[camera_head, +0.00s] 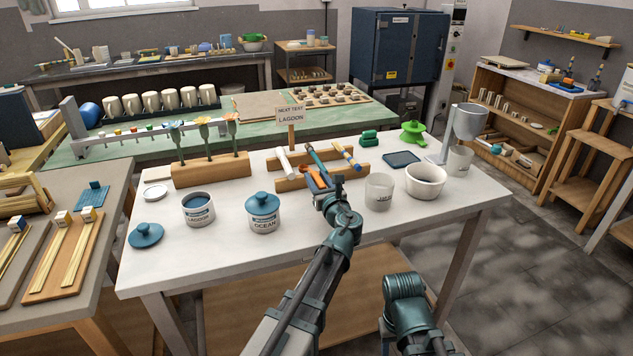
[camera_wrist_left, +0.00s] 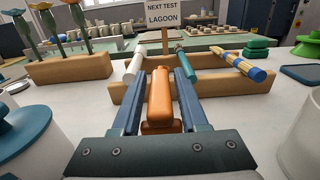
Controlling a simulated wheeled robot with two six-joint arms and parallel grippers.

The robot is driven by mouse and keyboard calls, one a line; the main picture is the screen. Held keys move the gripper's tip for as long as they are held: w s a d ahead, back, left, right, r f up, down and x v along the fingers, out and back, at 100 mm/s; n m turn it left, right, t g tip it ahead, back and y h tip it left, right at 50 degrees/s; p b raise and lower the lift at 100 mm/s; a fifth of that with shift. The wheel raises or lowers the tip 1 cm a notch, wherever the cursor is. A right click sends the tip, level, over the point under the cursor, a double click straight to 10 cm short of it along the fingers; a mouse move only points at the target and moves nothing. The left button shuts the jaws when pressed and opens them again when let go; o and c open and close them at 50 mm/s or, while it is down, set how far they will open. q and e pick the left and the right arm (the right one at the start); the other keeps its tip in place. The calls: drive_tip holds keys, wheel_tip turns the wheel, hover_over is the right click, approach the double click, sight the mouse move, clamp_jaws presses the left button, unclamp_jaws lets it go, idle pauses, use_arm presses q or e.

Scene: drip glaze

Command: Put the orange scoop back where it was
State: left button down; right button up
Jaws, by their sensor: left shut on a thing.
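The orange scoop (camera_wrist_left: 160,98) is between the blue fingers of my left gripper (camera_wrist_left: 160,82), which is shut on its handle; it also shows in the head view (camera_head: 317,178). The scoop's handle points toward the wooden rack (camera_wrist_left: 120,92), over its front rail. I cannot tell whether the scoop touches the rail. In the head view the rack (camera_head: 292,184) holds a white tool (camera_head: 285,162), a teal-handled tool (camera_head: 317,158) and a blue-and-yellow tool (camera_head: 347,156). My right gripper is not in view.
A "Lagoon" jar (camera_head: 198,212), a lidded "Ocean" jar (camera_head: 263,215) and a loose blue lid (camera_head: 146,235) stand left of my left arm. A sign (camera_head: 291,117) rises behind the rack.

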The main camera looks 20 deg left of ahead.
use_arm(q)
drive_tip(key=shift+f, duration=0.1)
drive_tip(key=shift+f+b, duration=0.25)
drive_tip(key=shift+b, duration=0.1)
drive_tip(key=shift+c, duration=2.2)
unclamp_jaws()
drive_tip(key=shift+r, duration=0.1)
drive_tip(key=shift+r+p, duration=0.45)
drive_tip(key=shift+p, duration=0.15)
drive_tip(key=v, duration=1.2)
drive_tip(key=shift+f, duration=0.2)
